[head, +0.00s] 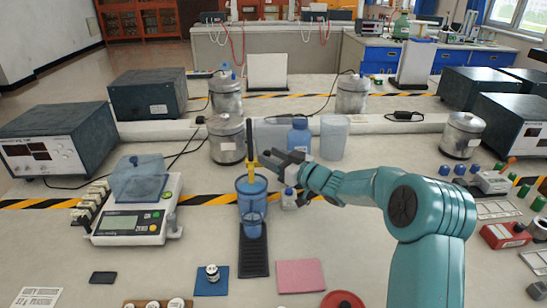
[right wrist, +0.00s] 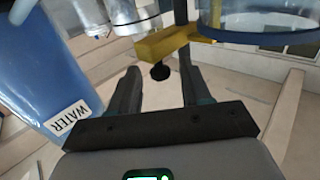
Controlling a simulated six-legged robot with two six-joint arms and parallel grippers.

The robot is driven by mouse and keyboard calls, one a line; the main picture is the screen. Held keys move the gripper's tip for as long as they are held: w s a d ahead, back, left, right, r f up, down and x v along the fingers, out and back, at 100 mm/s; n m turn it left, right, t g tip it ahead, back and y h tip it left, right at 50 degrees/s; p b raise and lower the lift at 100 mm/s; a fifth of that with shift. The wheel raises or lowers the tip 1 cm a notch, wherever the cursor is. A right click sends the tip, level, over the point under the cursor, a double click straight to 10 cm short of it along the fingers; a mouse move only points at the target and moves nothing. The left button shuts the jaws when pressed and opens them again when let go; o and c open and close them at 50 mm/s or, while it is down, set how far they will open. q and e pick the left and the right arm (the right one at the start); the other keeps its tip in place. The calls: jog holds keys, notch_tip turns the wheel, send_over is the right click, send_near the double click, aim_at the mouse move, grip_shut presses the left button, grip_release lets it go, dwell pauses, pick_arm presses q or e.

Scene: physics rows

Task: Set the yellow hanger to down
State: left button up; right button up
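The yellow hanger (head: 249,172) stands at a dark upright rod (head: 250,138), just above a blue see-through beaker (head: 246,186) in the head view. In the right wrist view the hanger (right wrist: 165,44) is a yellow bar with a black knob (right wrist: 160,73) below it. My right gripper (head: 271,159) reaches in from the right beside the hanger. In the wrist view its two fingers (right wrist: 160,92) are apart, with the knob between their tips and gaps on both sides. My left gripper is not in view.
A smaller blue cup (head: 252,229) stands before the beaker on a black strip (head: 254,262). A blue bottle (head: 299,138), a small bottle (head: 289,199) and metal cans (head: 227,150) crowd behind and beside the gripper. A scale (head: 136,220) stands left. A pink pad (head: 300,276) lies in front.

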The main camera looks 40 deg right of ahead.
jog(key=v, duration=1.6)
jog(key=shift+s+b, duration=0.2)
jog(key=shift+b, duration=0.1)
